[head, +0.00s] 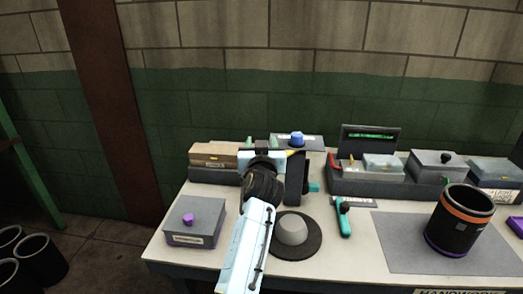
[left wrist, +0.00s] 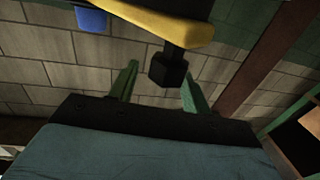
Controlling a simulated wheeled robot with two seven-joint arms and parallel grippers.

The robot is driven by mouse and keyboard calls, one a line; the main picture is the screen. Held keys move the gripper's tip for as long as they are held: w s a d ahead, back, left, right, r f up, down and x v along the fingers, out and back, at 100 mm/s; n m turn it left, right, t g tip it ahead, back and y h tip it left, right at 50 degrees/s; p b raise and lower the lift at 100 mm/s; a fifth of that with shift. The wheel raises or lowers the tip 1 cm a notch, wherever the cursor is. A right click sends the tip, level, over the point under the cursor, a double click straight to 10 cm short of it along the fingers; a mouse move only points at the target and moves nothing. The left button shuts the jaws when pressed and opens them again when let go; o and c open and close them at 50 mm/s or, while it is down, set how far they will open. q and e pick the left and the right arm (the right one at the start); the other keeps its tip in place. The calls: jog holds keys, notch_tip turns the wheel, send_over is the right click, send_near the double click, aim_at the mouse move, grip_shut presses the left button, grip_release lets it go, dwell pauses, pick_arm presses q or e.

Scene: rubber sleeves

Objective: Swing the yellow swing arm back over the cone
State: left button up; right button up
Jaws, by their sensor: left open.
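The yellow swing arm (left wrist: 170,20) crosses the top of the left wrist view, with a black knob (left wrist: 168,70) hanging from it. In the head view only a small piece of the yellow arm (head: 292,153) shows beside my wrist. My left gripper (head: 262,140) is open at the back of the table. In the left wrist view its green fingers (left wrist: 157,84) stand on either side of the knob; contact cannot be told. The grey cone (head: 292,229) stands on a dark round base nearer the front, with no yellow arm over it. My right gripper is out of view.
A dark upright block (head: 295,180) stands just right of my wrist. A grey box with a purple knob (head: 189,218) is at left. A teal-handled tool (head: 342,217) lies right of the cone. A black cup with an orange band (head: 460,222) stands on a grey mat (head: 405,250).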

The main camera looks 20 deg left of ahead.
pick_arm(q)
notch_tip(320, 180, up, 7)
jog(key=shift+r+p, duration=0.2)
jog(key=shift+p, duration=0.2)
